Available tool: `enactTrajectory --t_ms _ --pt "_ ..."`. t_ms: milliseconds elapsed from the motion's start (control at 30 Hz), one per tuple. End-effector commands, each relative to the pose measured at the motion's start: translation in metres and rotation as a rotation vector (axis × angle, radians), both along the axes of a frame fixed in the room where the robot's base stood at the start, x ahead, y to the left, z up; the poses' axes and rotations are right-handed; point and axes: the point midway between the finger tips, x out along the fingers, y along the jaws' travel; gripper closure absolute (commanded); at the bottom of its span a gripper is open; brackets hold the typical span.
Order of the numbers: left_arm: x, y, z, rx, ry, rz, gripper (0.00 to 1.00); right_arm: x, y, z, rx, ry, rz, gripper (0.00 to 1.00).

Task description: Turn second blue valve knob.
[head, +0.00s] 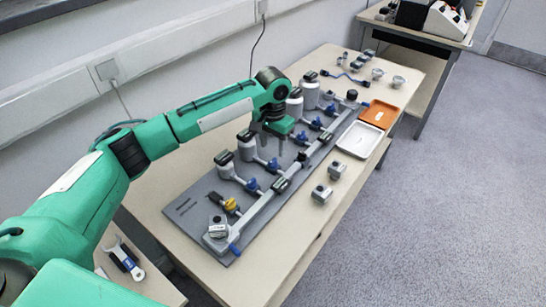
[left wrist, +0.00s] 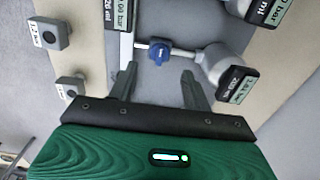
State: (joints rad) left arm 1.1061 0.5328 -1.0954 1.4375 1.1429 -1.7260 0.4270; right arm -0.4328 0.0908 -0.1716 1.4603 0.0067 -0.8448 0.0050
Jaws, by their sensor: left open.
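A grey board (head: 185,208) on the table carries a pipe manifold with a row of blue valve knobs. The nearest blue knob (head: 252,185) comes after a yellow one (head: 230,205); the second blue knob (head: 273,165) is just beyond it. My left gripper (head: 272,140) hangs over the middle of the row, pointing down. In the left wrist view it is open (left wrist: 157,82), with a blue knob (left wrist: 158,52) just ahead of the gap between its fingers, apart from both. I cannot tell for sure which knob in the row this is. My right gripper is not in view.
White canisters with dark caps (head: 225,163) stand along the board's wall side. A white tray (head: 359,140) and an orange tray (head: 379,113) lie to the right. Small grey blocks (head: 321,194) sit near the table's front edge. Labelled gauges (left wrist: 238,84) flank the gripper.

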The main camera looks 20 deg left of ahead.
Motion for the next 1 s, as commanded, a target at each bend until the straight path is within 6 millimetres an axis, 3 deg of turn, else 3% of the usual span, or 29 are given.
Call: enactTrajectory --t_ms 100,300,700,933,1000 --pt "0.0 0.0 -0.024 0.002 0.002 0.001 0.5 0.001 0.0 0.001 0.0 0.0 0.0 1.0" --pt "0.0 0.0 -0.049 0.0 0.001 0.0 0.5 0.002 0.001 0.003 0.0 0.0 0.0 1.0" --pt "0.0 0.0 -0.057 0.0 -0.001 0.0 0.5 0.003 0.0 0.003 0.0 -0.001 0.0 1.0" --pt "0.0 0.0 -0.056 0.0 -0.001 0.0 0.94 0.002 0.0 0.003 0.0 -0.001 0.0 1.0" --pt "0.0 0.0 -0.056 0.0 -0.001 0.0 0.95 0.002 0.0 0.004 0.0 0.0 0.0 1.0"
